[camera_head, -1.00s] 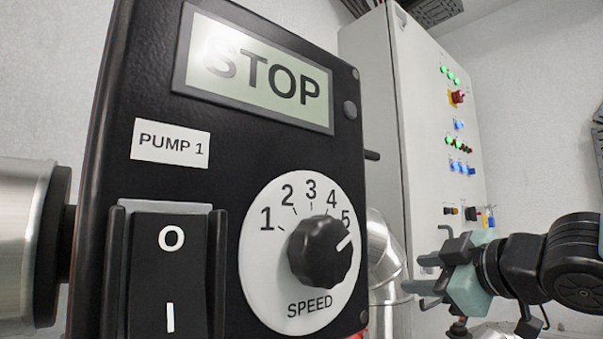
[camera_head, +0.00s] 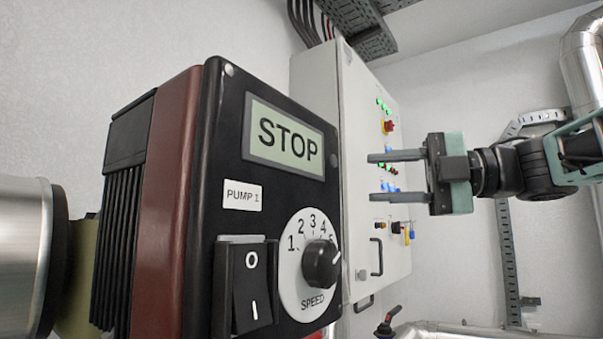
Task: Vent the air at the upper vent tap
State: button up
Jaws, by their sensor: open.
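No part that I can make out for sure as the upper vent tap shows. A small valve with a dark handle and a red part (camera_head: 388,321) stands on the pipework at the bottom edge; I cannot tell whether it is a vent tap. My gripper (camera_head: 371,177) is open and empty at the right, its two fingers pointing left. In the picture it lies in front of the control cabinet and right of the pump unit, touching nothing that I can see.
The pump unit labelled PUMP 1 (camera_head: 243,195) fills the left middle. Its display (camera_head: 286,142) reads STOP; its speed knob (camera_head: 322,264) points near 5. The control cabinet (camera_head: 318,95) stands behind. Metal pipes (camera_head: 583,65) run at the right. White wall shows upper left.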

jog(key=p+x, duration=0.3)
jog(key=x, duration=0.9)
jog(key=shift+w+a+p, duration=0.15)
jog(key=shift+a+p, duration=0.15)
jog(key=shift+p, duration=0.1)
grip_shut()
